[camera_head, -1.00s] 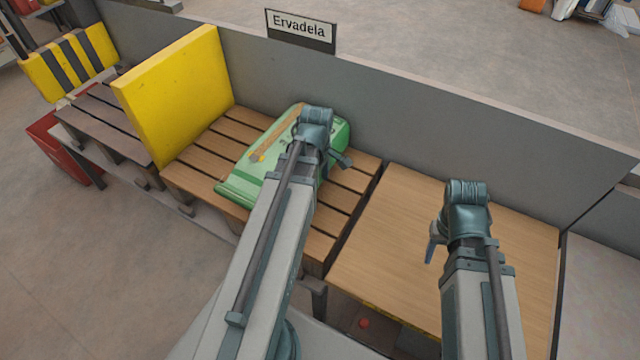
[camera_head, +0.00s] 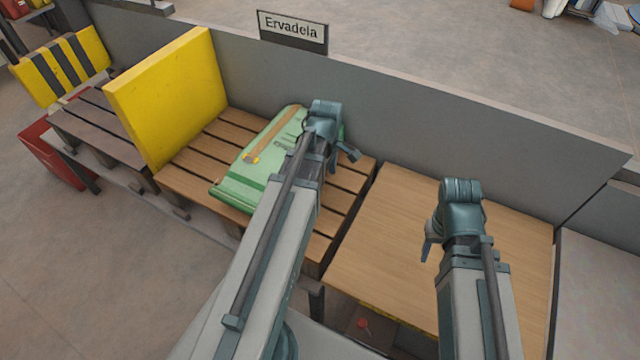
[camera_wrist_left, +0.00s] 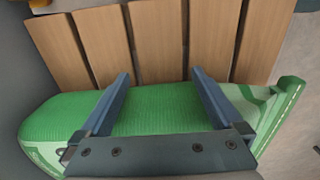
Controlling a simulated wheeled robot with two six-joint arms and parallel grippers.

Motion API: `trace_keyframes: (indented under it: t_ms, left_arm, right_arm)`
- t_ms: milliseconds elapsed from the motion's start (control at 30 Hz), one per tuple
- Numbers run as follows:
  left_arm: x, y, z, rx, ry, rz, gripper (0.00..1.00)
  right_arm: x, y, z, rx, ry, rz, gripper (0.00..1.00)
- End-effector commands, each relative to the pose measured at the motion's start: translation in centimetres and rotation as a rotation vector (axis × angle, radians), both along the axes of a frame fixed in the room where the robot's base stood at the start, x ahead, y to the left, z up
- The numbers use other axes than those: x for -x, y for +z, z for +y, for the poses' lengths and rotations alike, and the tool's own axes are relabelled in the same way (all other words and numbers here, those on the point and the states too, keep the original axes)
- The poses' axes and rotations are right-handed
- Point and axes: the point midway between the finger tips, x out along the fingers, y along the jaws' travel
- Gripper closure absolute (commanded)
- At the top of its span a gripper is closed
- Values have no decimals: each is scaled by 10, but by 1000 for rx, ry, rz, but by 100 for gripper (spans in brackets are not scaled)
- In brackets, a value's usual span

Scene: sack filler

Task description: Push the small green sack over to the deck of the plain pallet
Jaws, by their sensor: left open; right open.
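The green sack (camera_head: 258,168) lies flat on the brown slatted deck of a pallet (camera_head: 195,180), beside an upright plain yellow board (camera_head: 170,95). It has a tan strip and printing on top. My left gripper (camera_head: 346,157) is at the sack's right end, and my arm hides part of that end. In the left wrist view, my open left gripper (camera_wrist_left: 160,75) spreads its two fingers across the green sack (camera_wrist_left: 160,110), with nothing seen held between them; bare slats show beyond. My right gripper (camera_head: 428,248) is open and empty above the wooden tabletop.
A smooth wooden tabletop (camera_head: 390,225) adjoins the slatted deck on the right. A grey wall (camera_head: 430,120) with an "Ervadela" sign (camera_head: 292,28) runs behind. Left of the yellow board is a darker pallet (camera_head: 95,120) with a black-and-yellow striped board (camera_head: 62,68). A red bin (camera_head: 50,155) stands below.

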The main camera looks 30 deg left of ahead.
Motion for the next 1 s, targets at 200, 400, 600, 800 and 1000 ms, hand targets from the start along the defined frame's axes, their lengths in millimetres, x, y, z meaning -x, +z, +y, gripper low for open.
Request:
trace_keyframes:
  t_ms: [200,400,600,800,1000]
  left_arm:
    - [-34,0,0,0,0,0,0]
    - [-48,0,0,0,0,0,0]
    - [-47,0,2,0,1,0,0]
    - [-47,0,15,0,2,0,0]
    - [-47,0,19,0,1,0,0]
  right_arm:
    - [0,0,0,0,0,0,50]
    - [0,0,0,0,0,0,50]
    - [0,0,0,0,0,0,50]
    - [0,0,0,0,0,0,50]
    - [0,0,0,0,0,0,50]
